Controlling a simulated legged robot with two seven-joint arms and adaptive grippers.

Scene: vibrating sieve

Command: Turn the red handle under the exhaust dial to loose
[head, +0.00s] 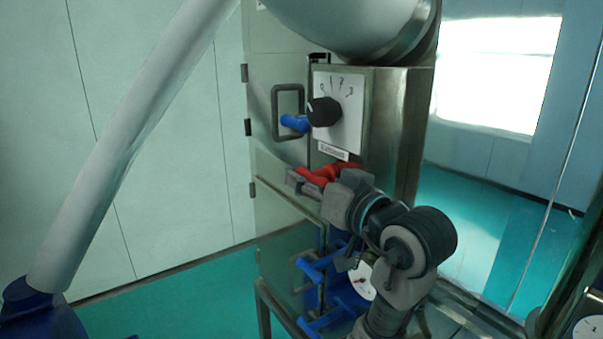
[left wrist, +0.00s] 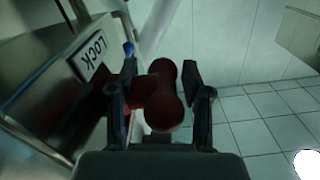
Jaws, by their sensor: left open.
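The red handle (head: 330,171) is on the steel cabinet below the exhaust dial (head: 323,112), a black knob on a white plate with numbers. The label (head: 333,151) sits between them. My left gripper (head: 306,184) is at the red handle, partly covering it. In the left wrist view the red handle (left wrist: 165,97) with its rounded end lies between the two open fingers of my left gripper (left wrist: 156,92). The fingers are apart, and I cannot tell whether either touches it. My right gripper is not in view.
A blue handle (head: 295,123) is left of the dial, by a grey door frame (head: 275,112). More blue handles (head: 318,266) and a gauge (head: 361,280) are below my gripper. A large pipe crosses the upper left. The floor at left is clear.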

